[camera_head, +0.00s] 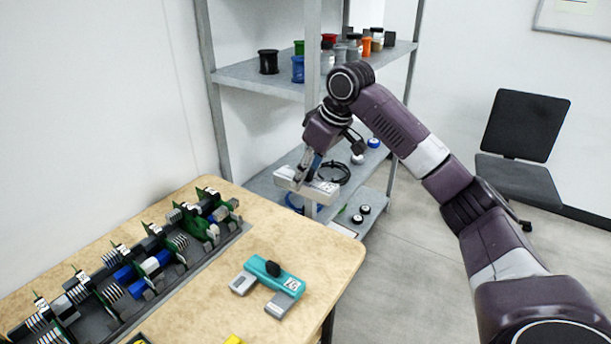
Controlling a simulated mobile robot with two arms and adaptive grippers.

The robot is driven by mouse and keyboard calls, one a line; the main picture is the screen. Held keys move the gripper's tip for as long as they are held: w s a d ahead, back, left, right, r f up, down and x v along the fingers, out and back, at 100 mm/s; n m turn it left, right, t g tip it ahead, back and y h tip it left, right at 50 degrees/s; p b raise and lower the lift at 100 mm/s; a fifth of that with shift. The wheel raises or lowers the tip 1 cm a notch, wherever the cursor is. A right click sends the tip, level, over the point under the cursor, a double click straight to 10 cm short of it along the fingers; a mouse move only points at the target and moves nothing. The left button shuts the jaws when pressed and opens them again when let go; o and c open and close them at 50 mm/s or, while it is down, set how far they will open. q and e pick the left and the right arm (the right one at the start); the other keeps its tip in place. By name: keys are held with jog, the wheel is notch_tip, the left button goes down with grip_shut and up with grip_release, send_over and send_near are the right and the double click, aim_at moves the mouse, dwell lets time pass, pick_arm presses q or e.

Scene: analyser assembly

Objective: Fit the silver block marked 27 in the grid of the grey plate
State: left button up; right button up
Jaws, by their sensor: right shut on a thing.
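My right gripper (311,167) is shut on a silver block (318,193). It holds the block in the air beyond the far right corner of the table, in front of the shelf rack. The block has a white label on its side, too small to read here. The grey plate (200,262) lies along the left of the wooden table and carries several modules with green boards, discs and blue or white cylinders. Much of its grid is hidden under them. My left gripper is not in view.
A teal and grey part (275,276) with a label lies on the table (330,250), right of the plate. Something yellow (234,340) shows at the bottom edge. The metal rack (250,76) holds spools and cables. A dark chair (522,140) stands at right.

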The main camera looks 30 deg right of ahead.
jog(key=shift+f+b, duration=2.15)
jog(key=shift+f, duration=7.85)
jog(key=o, duration=1.4)
jog(key=shift+o, duration=0.2)
